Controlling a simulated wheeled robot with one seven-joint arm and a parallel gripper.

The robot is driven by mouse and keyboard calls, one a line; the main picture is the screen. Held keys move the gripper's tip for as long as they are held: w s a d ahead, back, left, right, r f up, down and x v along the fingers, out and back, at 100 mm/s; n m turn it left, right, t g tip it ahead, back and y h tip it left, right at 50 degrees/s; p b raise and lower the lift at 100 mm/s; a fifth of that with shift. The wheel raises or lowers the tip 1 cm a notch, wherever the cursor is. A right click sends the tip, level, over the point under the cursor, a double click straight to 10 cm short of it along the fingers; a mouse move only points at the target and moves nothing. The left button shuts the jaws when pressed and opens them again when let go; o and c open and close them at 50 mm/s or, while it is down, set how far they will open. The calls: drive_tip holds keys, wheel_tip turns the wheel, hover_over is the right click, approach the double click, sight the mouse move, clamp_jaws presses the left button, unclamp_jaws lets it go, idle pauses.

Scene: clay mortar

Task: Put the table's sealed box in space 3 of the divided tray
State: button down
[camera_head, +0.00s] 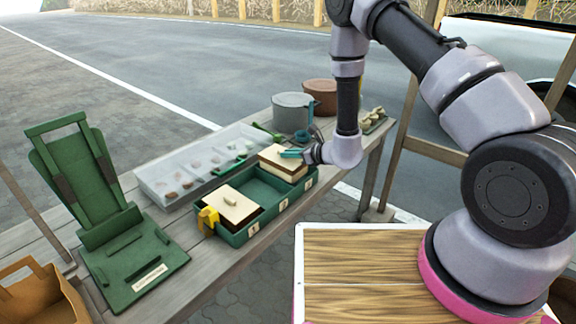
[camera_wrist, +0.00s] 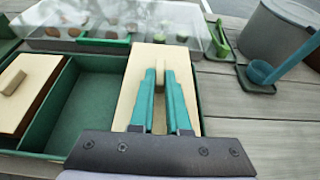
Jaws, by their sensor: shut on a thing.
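My gripper (camera_head: 292,153) is shut on the raised handle of a cream-lidded brown box (camera_head: 284,164), taken as the sealed box. In the wrist view, the teal fingers (camera_wrist: 165,92) lie along the lid (camera_wrist: 132,75). The box is over or partly inside the right-end space of the green divided tray (camera_head: 273,217). Its brown side shows above the tray's rim; its underside is hidden. The middle space (camera_wrist: 72,105) is empty. A similar lidded box (camera_head: 230,204) sits in the left space. White labels mark the tray's front; their numbers are too small to read.
A clear divided bin (camera_head: 165,192) with small pieces stands behind the tray. A grey pot (camera_head: 293,112) and a brown pot (camera_head: 321,95) stand farther back. A yellow piece (camera_head: 208,221) is at the tray's left end. A green stand (camera_head: 130,262) is at left.

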sight(289, 163)
drive_tip(key=shift+f, duration=2.05)
drive_tip(key=shift+f, duration=0.1)
drive_tip(key=c, duration=0.9)
unclamp_jaws()
